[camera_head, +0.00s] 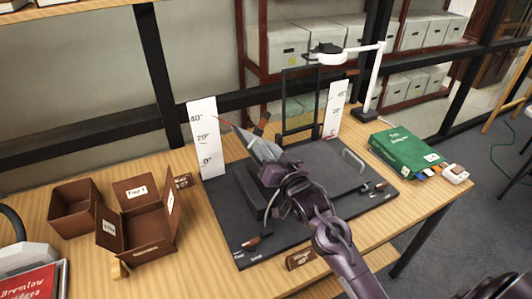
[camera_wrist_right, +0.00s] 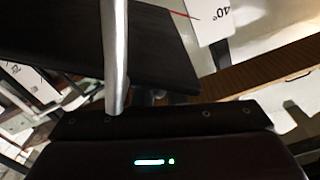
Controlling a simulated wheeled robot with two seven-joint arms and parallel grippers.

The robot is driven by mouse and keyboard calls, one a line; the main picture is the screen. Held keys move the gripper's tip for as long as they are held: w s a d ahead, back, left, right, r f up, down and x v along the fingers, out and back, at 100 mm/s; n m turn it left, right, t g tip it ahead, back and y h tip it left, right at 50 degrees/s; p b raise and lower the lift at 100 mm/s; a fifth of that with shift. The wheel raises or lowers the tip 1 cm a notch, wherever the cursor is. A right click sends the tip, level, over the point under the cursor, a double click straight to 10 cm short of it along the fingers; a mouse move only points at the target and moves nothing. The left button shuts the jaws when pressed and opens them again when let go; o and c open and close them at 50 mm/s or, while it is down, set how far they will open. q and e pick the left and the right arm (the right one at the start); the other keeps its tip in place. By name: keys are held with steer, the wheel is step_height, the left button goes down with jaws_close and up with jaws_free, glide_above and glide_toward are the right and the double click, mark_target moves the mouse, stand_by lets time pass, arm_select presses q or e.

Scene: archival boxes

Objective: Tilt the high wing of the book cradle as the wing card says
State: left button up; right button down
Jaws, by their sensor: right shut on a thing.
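The black book cradle (camera_head: 235,222) stands on the wooden table. Its left wing is tilted up, largely hidden behind my right gripper (camera_head: 262,158). In the right wrist view, a dark wing panel (camera_wrist_right: 150,50) and a silver bar handle (camera_wrist_right: 116,60) show; my right gripper is shut on this handle. A thin red pointer (camera_wrist_right: 184,15) lies near the 40° mark of the white angle scale (camera_wrist_right: 224,20). In the head view, the left scale (camera_head: 205,140) reads 40°, 20° and 0°. My left gripper is out of view.
A second scale (camera_head: 335,108) and a white lamp (camera_head: 370,90) stand behind the cradle. A green book (camera_head: 405,148) lies right of it. A red book (camera_head: 35,282) is at the lower left.

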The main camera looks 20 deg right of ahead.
steer(key=shift+d, duration=0.1)
steer(key=c, duration=1.5)
jaws_free()
steer(key=shift+d, duration=0.1)
steer(key=shift+s+f, duration=0.1)
steer(key=shift+s, duration=0.15)
steer(key=shift+s+d+b, duration=0.1)
steer(key=shift+s+b, duration=0.95)
steer(key=shift+s, duration=2.6)
